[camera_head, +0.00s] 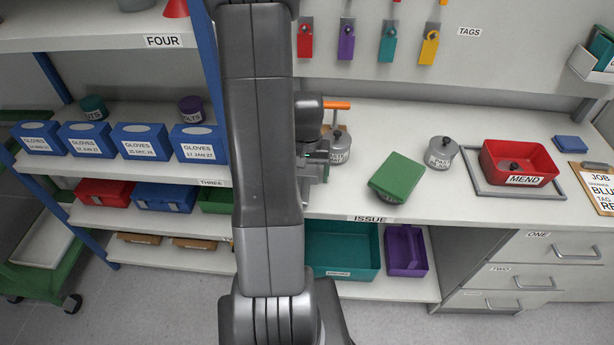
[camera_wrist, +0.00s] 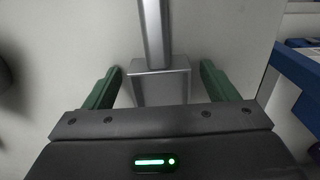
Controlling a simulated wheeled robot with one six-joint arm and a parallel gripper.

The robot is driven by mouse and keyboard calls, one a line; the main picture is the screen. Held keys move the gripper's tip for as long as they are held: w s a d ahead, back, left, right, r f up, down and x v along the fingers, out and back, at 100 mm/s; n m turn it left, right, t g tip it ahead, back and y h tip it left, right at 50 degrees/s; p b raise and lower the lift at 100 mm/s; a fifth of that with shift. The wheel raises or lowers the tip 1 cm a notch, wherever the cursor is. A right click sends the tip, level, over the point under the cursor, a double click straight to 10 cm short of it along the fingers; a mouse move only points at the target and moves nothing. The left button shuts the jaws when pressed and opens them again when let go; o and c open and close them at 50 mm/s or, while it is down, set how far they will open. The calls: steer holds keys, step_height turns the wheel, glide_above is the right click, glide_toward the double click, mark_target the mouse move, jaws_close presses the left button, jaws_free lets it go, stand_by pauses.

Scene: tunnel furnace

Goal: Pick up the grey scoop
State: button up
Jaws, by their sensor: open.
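A grey metal piece (camera_wrist: 158,80), which looks like the grey scoop, shows in the wrist view. It has a straight square handle running to the top edge and a box-like part below. My gripper (camera_wrist: 160,70) has green fingers spread open, one on each side of it, with gaps visible. The near end of the box-like part is hidden behind the gripper body. In the head view my gripper (camera_head: 320,158) is over the left part of the bench, and my arm hides the area beside it; I cannot make out the scoop there.
A grey lidded pot (camera_head: 338,148) stands close right of my gripper, near an orange handle (camera_head: 337,105). A tilted green box or lid (camera_head: 397,176), another grey pot (camera_head: 441,152) and a red bin (camera_head: 540,177) stand further right. A blue shelf post (camera_head: 208,75) is left of my arm.

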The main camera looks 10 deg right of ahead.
steer(key=c, duration=1.1)
steer(key=shift+c, duration=0.2)
steer(key=shift+r, duration=0.1)
